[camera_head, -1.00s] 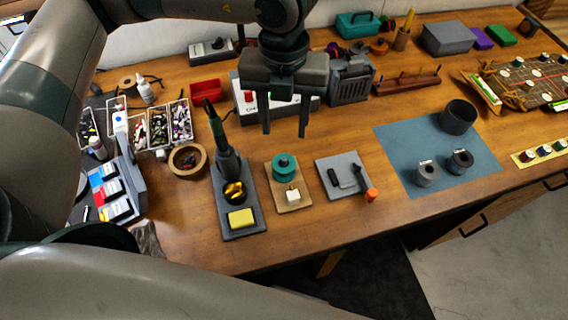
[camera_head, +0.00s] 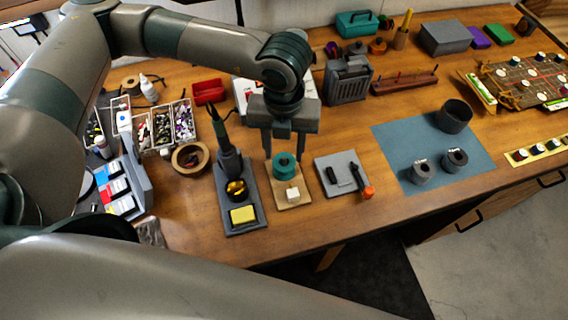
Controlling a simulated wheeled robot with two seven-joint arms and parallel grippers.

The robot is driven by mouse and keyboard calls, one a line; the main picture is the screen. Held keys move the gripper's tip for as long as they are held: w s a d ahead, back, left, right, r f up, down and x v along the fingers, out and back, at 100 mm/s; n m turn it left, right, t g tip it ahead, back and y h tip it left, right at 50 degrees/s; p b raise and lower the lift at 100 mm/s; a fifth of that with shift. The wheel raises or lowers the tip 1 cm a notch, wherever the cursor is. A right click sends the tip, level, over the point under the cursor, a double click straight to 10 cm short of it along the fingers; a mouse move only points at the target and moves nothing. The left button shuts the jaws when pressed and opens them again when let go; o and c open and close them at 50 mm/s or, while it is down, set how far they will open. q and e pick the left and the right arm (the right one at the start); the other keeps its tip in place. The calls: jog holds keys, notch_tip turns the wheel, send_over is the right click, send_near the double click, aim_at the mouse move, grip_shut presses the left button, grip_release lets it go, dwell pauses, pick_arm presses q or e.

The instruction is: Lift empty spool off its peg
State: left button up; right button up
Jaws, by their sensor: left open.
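A teal spool (camera_head: 285,167) sits on a small wooden stand (camera_head: 302,200) in the middle of the workbench, with a white block (camera_head: 292,195) in front of it on the same stand. The peg is hard to make out. My left gripper (camera_head: 284,156) points down over the spool, its two fingers apart. In the picture the fingertips appear to either side of the spool's top edge. I cannot tell whether they touch it. No thing shows held between them. My right gripper is not in view.
Left of the stand is a soldering iron holder (camera_head: 238,207) with a yellow sponge (camera_head: 243,215). Right of it is a grey plate (camera_head: 342,160) with an orange-tipped tool (camera_head: 361,181). A blue mat (camera_head: 400,150) lies further right. Bare wood shows in front of the stand.

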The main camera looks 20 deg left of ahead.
aim_at(284, 158)
pick_arm(q)
jog(key=shift+f, duration=0.6)
jog(key=shift+f+p, duration=0.9)
jog(key=shift+f, duration=1.35)
jog(key=c, duration=0.6)
